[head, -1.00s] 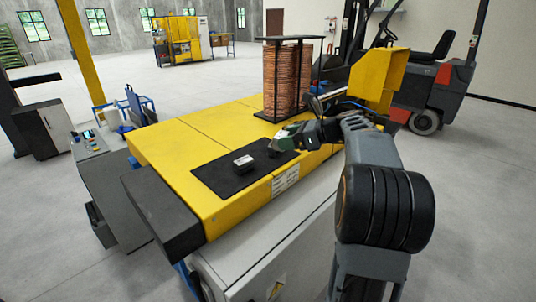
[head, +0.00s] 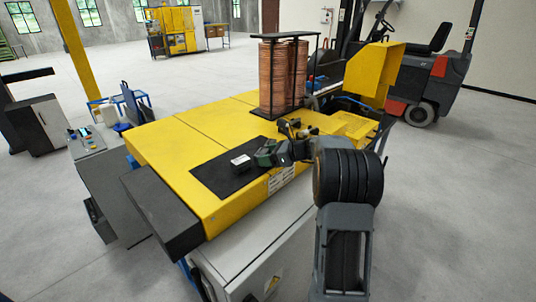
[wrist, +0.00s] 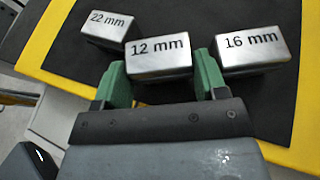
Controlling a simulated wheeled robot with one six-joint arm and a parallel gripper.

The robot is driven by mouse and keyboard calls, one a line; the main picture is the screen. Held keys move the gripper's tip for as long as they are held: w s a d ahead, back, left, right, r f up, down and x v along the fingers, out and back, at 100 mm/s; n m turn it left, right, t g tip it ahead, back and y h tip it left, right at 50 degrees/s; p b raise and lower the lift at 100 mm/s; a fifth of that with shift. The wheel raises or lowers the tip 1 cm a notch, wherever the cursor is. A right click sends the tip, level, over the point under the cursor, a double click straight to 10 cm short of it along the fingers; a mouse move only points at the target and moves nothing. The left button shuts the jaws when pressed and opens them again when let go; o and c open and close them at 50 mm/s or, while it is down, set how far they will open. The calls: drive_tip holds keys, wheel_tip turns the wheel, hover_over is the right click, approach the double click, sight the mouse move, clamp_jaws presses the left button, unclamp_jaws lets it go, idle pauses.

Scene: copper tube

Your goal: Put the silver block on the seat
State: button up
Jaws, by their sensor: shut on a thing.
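Three silver blocks show in the wrist view, marked 22 mm (wrist: 110,30), 12 mm (wrist: 158,57) and 16 mm (wrist: 252,50). My gripper (wrist: 160,66) has its green fingers on either side of the 12 mm block and is shut on it. Whether this block is clear of the mat I cannot tell. In the head view my gripper (head: 264,157) is low over the black mat, just right of one silver block (head: 240,162). My gripper hides part of the mat there. I cannot tell which part of the machine is the seat.
The black mat (head: 214,178) lies on the yellow machine top (head: 175,160). Copper tube coils (head: 282,80) in a black frame stand behind my gripper. A yellow guard (head: 374,72) rises to the right. A forklift (head: 428,80) stands behind. Yellow surface left of the mat is clear.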

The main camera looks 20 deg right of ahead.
drive_tip(key=shift+f, duration=0.1)
drive_tip(key=shift+f, duration=0.1)
drive_tip(key=shift+f, duration=0.1)
drive_tip(key=o, duration=1)
